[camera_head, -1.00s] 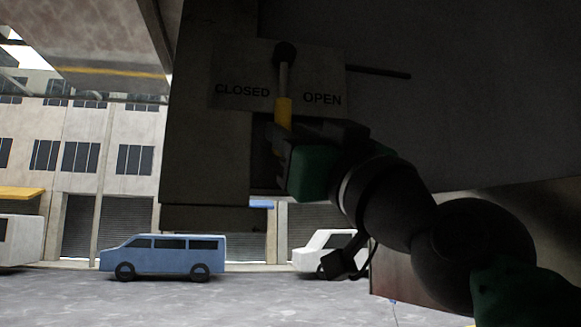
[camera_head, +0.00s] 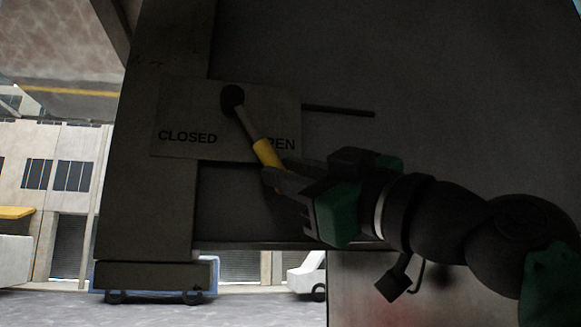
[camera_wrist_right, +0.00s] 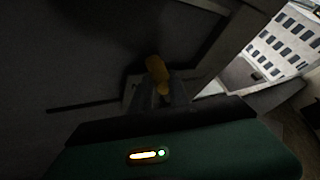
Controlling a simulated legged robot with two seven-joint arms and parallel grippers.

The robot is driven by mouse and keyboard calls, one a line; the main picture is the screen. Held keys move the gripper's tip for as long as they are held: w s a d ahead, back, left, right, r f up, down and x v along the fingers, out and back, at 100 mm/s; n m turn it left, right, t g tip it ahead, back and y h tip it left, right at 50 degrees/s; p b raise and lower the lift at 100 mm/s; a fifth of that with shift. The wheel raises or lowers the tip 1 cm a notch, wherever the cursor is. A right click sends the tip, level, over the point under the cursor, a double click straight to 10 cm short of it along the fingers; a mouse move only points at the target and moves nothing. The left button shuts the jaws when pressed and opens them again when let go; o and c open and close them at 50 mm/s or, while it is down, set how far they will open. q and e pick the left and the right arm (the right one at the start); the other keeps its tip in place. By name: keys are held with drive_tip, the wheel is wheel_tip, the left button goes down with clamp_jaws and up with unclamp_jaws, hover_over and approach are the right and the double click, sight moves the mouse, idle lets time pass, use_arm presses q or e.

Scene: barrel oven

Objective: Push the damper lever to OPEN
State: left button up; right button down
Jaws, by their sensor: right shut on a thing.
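The damper lever (camera_head: 246,124) hangs from a dark round pivot on a plate (camera_head: 176,112) marked CLOSED at left and OPEN at right. Its grey shaft slants down to the right, and its yellow grip covers part of the word OPEN. My right gripper (camera_head: 279,176) is shut on the lower end of the yellow grip, coming from the lower right. In the right wrist view the yellow grip (camera_wrist_right: 156,68) shows at the fingertips (camera_wrist_right: 160,92). The lever's lowest end is hidden by the fingers. My left gripper is not in view.
A thin dark rod (camera_head: 340,111) sticks out right of the plate. The dark oven wall (camera_head: 430,80) fills the right, with a vertical post (camera_head: 165,215) at left. Street, buildings and vehicles lie beyond, lower left.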

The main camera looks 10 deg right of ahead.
drive_tip(key=shift+r, duration=0.1)
drive_tip(key=c, duration=1.6)
unclamp_jaws()
drive_tip(key=shift+c, duration=0.2)
drive_tip(key=shift+o, duration=1.3)
drive_tip(key=shift+w, duration=0.1)
drive_tip(key=shift+o, duration=0.6)
drive_tip(key=shift+w, duration=0.2)
drive_tip(key=shift+s, duration=0.2)
